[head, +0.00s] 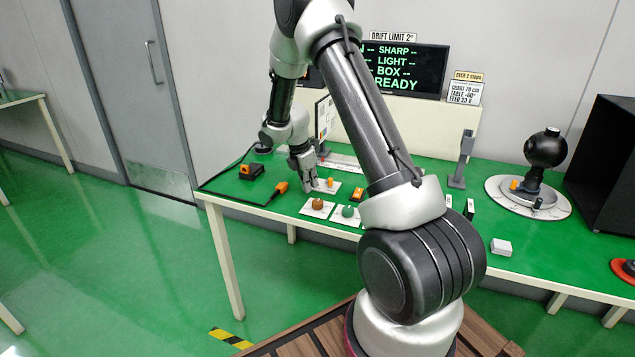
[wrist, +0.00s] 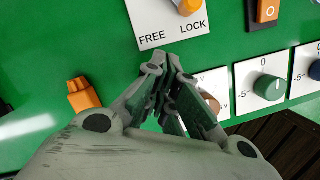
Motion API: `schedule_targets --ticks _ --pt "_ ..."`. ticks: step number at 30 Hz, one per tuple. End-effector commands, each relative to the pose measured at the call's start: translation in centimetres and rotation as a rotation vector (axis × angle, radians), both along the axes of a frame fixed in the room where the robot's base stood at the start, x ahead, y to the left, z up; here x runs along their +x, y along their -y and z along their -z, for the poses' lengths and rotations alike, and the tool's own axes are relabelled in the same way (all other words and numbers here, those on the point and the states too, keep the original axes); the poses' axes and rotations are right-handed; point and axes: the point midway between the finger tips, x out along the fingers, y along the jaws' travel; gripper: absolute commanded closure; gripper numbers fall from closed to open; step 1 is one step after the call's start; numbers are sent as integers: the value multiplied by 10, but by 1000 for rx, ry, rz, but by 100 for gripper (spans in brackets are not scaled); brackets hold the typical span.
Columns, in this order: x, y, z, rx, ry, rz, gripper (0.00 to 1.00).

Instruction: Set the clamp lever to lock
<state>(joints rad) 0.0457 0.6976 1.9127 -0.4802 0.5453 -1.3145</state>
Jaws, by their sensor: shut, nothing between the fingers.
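The clamp lever is orange and sits on a white plate marked FREE and LOCK. In the wrist view the plate (wrist: 170,32) is at the top, and the lever's rounded end (wrist: 190,6) is on the LOCK side, partly cut off by the frame edge. In the head view the lever (head: 331,182) is small, just right of my gripper (head: 309,184). My gripper also shows in the wrist view (wrist: 168,62), its fingers together and empty, below the plate's lower edge and apart from the lever.
A brown knob (head: 318,203) and a green knob (wrist: 269,87) stand on white plates near the bench's front edge. An orange connector (wrist: 83,95) lies left of my fingers. An orange and black switch (wrist: 266,10) stands right of the lever plate. Green bench top is clear around the connector.

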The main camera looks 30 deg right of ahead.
Motion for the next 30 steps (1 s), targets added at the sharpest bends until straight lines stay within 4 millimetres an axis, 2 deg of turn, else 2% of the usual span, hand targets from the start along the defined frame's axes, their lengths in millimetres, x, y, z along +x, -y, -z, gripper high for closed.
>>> schedule_targets --ticks 1,6,12,18,30 --pt "1 -2 -16 -1 7 -1 100" --pt "-2 -12 -54 1 5 0 100" --pt "-4 -19 -85 0 3 0 100" --pt "-5 -22 -96 1 0 1 100" --pt "-5 -22 -96 1 0 1 100"
